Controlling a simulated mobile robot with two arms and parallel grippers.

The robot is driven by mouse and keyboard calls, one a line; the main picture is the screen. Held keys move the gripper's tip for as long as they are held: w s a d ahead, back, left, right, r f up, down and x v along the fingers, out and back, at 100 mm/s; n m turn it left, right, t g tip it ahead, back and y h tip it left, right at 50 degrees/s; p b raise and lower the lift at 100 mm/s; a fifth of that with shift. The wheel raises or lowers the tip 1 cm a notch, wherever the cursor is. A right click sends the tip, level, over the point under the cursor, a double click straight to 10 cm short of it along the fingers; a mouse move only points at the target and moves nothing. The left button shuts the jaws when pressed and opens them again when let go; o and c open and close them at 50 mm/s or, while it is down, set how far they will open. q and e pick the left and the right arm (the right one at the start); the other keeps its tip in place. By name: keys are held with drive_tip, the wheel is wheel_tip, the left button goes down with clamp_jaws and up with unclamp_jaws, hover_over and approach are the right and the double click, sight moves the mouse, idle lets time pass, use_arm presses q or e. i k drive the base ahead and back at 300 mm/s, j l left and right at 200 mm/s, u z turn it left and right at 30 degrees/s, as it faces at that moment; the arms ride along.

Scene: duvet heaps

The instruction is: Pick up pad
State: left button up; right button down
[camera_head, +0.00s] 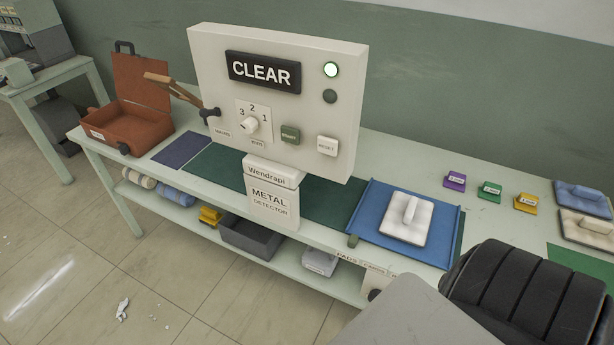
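A white square pad (405,218) with an upright loop handle lies on a blue tray (371,206) with raised side edges, on the right half of the table. At the far right edge lie a blue pad (578,195) and, in front of it, a beige pad (586,230), each with a handle and cut off by the picture's edge. Which pad is meant cannot be told from the picture. Neither of my grippers is in view.
A metal detector panel (347,75) reading CLEAR stands mid-table. A brown case (128,125) sits open at the left. A grey bin (252,238) is on the lower shelf.

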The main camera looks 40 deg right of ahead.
sight(407, 217)
drive_tip(key=z, duration=2.1)
